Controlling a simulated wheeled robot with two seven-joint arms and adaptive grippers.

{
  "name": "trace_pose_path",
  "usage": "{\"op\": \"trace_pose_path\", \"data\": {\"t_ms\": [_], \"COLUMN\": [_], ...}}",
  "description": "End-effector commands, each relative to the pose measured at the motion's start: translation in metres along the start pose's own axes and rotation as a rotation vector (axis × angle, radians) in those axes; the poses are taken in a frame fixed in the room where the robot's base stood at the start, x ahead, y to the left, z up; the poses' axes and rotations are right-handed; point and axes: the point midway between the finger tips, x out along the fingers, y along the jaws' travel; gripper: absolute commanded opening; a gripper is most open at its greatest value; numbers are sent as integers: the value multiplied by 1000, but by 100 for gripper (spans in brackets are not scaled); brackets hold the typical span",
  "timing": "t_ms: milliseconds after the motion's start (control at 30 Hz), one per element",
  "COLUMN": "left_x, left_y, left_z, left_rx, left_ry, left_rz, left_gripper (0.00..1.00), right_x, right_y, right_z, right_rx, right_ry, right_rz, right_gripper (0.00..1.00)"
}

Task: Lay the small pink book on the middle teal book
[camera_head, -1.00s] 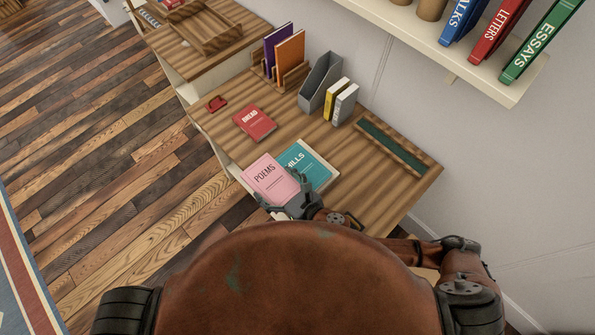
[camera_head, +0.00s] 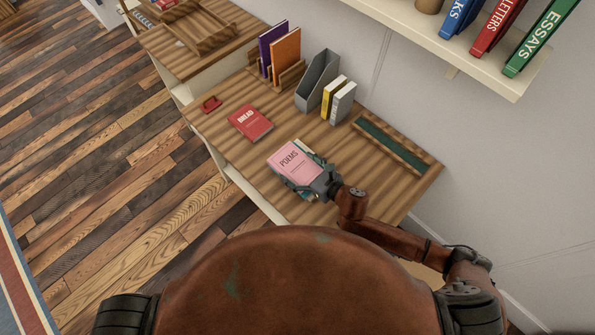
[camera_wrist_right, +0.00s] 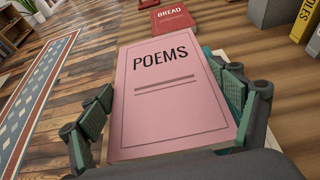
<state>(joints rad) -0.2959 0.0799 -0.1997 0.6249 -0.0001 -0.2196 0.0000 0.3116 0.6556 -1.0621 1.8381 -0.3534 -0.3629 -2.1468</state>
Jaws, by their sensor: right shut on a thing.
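The small pink book (camera_head: 293,164), titled POEMS, is held in my right gripper (camera_head: 312,178), which is shut on it. In the right wrist view the pink book (camera_wrist_right: 168,95) lies face up between the fingers of my right gripper (camera_wrist_right: 165,115). The teal book (camera_head: 309,194) is under the pink one, with only a thin edge showing; the rest is hidden. I cannot tell whether the pink book touches it or is held just above. My left gripper is out of view.
A red book (camera_head: 250,121) titled BREAD lies farther back on the desk (camera_head: 232,155). A red object (camera_head: 211,104) is near the desk's left edge. A grey file holder (camera_head: 318,80), yellow and grey books, and a green-lined tray (camera_head: 392,145) stand towards the wall.

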Motion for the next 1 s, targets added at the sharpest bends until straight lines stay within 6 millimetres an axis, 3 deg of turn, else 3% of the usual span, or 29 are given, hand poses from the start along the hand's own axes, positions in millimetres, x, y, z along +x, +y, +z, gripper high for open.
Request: {"op": "trace_pose_path", "data": {"t_ms": [33, 167, 567, 600, 800, 1000], "left_x": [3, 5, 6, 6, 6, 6], "left_y": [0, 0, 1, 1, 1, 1], "left_z": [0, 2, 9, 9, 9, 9], "left_rx": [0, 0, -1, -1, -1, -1], "left_ry": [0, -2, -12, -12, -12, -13], "left_rz": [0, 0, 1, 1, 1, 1], "left_gripper": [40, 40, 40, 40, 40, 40], "right_x": [4, 9, 10, 10, 10, 10], "right_y": [4, 4, 4, 4, 4, 4], "right_z": [-11, -22, -25, -26, -26, -26], "right_rx": [9, 5, 1, 2, 3, 3], "right_ry": [2, 0, 0, 2, 2, 2], "right_rz": [4, 4, 4, 4, 4, 4], "right_gripper": [53, 53, 53, 86, 100, 100]}}
